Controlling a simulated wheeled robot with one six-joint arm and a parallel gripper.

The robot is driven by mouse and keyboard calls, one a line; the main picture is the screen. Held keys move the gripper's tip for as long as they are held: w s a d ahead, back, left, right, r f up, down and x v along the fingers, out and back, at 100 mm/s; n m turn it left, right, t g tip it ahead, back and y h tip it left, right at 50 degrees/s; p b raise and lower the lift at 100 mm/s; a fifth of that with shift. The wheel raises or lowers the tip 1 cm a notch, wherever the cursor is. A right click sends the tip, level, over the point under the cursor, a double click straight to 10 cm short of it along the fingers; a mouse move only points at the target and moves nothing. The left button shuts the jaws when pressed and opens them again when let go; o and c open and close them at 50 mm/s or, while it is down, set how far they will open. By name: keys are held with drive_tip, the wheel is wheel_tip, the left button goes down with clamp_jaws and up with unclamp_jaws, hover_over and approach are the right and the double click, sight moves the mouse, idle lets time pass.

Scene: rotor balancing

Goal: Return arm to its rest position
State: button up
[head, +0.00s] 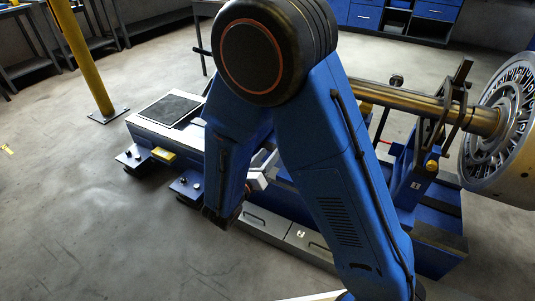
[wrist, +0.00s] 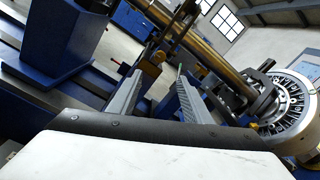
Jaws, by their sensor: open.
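My blue arm fills the middle of the head view, bent at a large dark joint near the top. In the wrist view my gripper (wrist: 161,76) shows two grey fingers standing apart, with nothing seen between them. In the head view the gripper is mostly hidden behind my arm. The rotor's bladed disc (head: 503,128) stands at the right of the head view, on a shaft (head: 420,103) held across the blue balancing machine (head: 405,195). The disc also shows at the right of the wrist view (wrist: 293,98), apart from the fingers.
A yellow post (head: 84,58) stands at the left on a floor plate. A dark pad (head: 170,110) lies on the machine's left end. Blue cabinets (head: 420,18) and workbenches (head: 100,42) line the back. Open grey floor (head: 70,210) lies at the left.

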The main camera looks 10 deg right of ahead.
drive_tip(key=s+d+r+m+g, duration=0.3)
drive_tip(key=s+d+m+g, duration=0.4)
drive_tip(key=d, duration=0.4)
drive_tip(key=s+d+r+m+g, duration=0.3)
drive_tip(key=s+d+m+g, duration=0.25)
drive_tip(key=d+m, duration=0.5)
drive_tip(key=s+d+r+m+g+y, duration=0.1)
drive_tip(key=s+d+m+y, duration=0.1)
drive_tip(key=s+m+y, duration=0.5)
drive_tip(key=s+a+r+m+t+y, duration=0.4)
drive_tip(key=s+r+m, duration=0.2)
drive_tip(key=m, duration=0.3)
drive_tip(key=shift+s, duration=0.8)
drive_tip(key=shift+m, duration=0.25)
